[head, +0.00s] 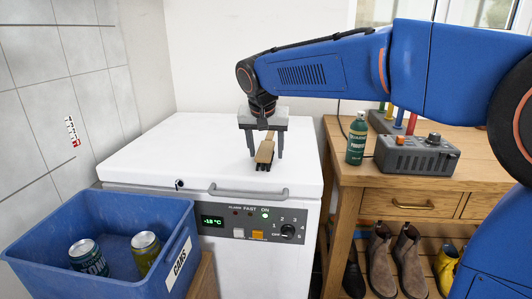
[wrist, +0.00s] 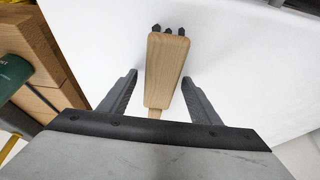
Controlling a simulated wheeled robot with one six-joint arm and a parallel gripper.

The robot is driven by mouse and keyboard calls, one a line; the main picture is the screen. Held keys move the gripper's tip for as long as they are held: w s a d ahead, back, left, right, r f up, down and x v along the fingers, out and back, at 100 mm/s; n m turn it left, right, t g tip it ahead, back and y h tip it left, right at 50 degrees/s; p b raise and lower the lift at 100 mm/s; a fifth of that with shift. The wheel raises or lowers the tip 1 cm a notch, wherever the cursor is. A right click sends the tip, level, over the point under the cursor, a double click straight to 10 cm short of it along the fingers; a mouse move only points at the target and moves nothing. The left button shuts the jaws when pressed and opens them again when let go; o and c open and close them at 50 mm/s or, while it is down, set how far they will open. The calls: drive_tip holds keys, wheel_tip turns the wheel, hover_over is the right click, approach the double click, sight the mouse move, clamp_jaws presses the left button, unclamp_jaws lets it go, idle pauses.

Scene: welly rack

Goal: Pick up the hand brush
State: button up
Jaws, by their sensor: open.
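The hand brush (head: 265,152) has a pale wooden body with dark bristle tufts showing at one end. It lies on the white lid of the chest freezer (head: 190,150). My gripper (head: 264,157) is above the lid, pointing down, with one finger on each side of the brush. In the wrist view the brush (wrist: 166,70) lies between the two grey fingers of my gripper (wrist: 163,85), with a visible gap on both sides. The jaws are open and hold nothing. The brush's narrow handle end is partly hidden by my gripper.
A blue crate (head: 165,207) with two cans stands at the front left. To the right, a wooden bench (head: 350,187) carries a green bottle (head: 357,139) and a grey control box (head: 415,155). Boots (head: 383,260) stand below. The lid around the brush is clear.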

drive_tip(key=shift+f, duration=0.15)
drive_tip(key=shift+c, duration=0.9)
drive_tip(key=c, duration=1.1)
wheel_tip(320, 180, up, 10)
drive_tip(key=shift+r, duration=0.2)
